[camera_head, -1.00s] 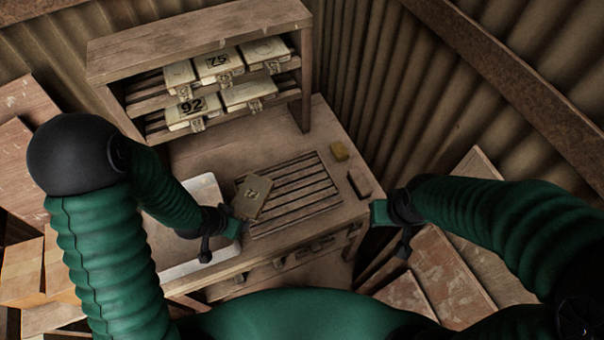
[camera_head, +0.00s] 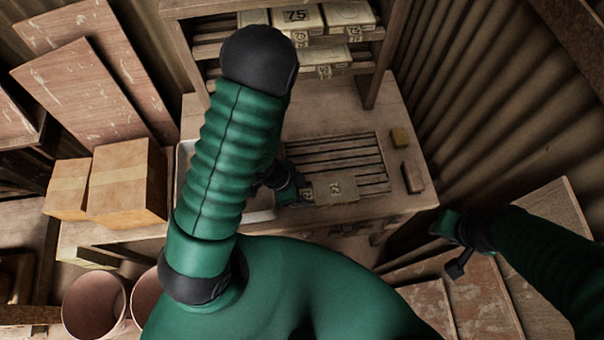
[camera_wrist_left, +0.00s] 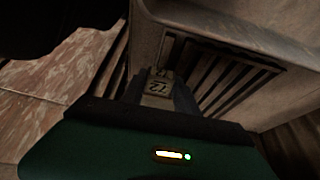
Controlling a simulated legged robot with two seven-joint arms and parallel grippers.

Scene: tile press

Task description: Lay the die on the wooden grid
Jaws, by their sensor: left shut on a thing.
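The die (camera_head: 337,188) is a tan, box-like plate with a dark number, seemingly 72. It appears over the front part of the slatted wooden grid (camera_head: 342,146); I cannot tell whether it touches the slats. My left gripper (camera_head: 306,193) is shut on the die's left end. In the left wrist view the numbered end of the die (camera_wrist_left: 158,88) shows between the fingers, with the grid (camera_wrist_left: 222,84) beyond and to the right. My right gripper (camera_head: 446,224) is off the bench's right end, away from the die; its jaws are unclear.
A shelf (camera_head: 374,70) with several similar numbered dies stands at the back of the bench. A pale tray (camera_head: 184,180) is left, partly hidden by my left arm. Cardboard boxes (camera_head: 128,178) stand farther left.

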